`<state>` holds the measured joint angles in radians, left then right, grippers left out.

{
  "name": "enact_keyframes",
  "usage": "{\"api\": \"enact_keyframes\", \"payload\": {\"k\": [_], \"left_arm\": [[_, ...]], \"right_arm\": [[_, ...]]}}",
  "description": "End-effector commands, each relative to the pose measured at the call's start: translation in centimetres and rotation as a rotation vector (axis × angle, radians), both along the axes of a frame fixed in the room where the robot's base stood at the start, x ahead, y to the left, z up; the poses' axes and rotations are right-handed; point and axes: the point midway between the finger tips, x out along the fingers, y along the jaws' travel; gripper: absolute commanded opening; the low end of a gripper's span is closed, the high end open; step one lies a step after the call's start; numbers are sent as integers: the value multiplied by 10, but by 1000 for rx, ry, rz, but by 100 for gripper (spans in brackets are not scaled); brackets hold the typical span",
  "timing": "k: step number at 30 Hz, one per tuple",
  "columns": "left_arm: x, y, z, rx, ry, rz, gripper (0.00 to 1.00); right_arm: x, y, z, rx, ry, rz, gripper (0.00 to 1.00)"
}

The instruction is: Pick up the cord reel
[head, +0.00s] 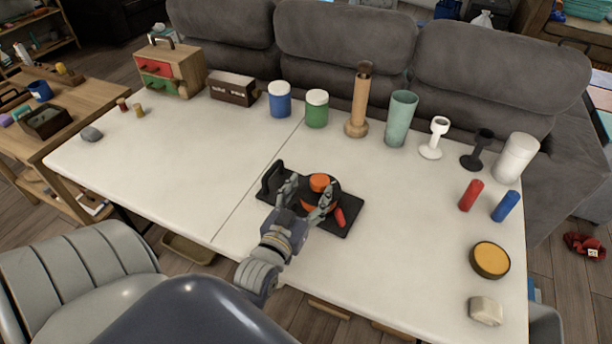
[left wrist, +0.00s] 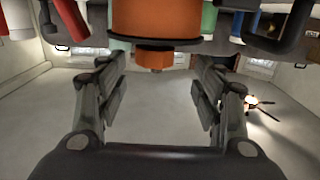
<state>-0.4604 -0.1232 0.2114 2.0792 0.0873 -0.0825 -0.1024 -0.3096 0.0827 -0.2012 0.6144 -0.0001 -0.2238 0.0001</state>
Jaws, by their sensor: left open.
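The cord reel (head: 319,182) shows an orange top and a black rim, with more orange below it. It is at the black tray (head: 352,208) near the front middle of the white table. My left gripper (head: 307,194) is open, with one finger on each side of the reel's near part in the head view. In the left wrist view, the orange reel (left wrist: 156,18) is at the top, between and beyond the open fingertips (left wrist: 158,72). I cannot tell whether a finger touches it. My fingers hide part of the reel. My right gripper is not in view.
A red cylinder (head: 340,217) lies on the tray beside the reel. Jars, a green tumbler (head: 401,119) and a wooden pepper-mill-like item (head: 359,103) stand along the back. A red cylinder (head: 471,195) and a yellow-topped disc (head: 490,260) are at right. The table's left half is mostly clear.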

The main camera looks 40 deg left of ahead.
Motion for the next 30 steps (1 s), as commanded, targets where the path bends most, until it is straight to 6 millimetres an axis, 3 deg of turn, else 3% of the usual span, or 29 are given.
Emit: {"api": "enact_keyframes", "payload": {"k": [5,13,23,30], "left_arm": [[13,1,-1,-1,0,0,61],[49,4,-5,0,-1,0,61],[55,6,-6,0,1,0,61],[55,6,-6,0,1,0,7]], "right_arm": [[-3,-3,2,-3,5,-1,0],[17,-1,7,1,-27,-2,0],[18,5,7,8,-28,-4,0],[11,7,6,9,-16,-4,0]]}}
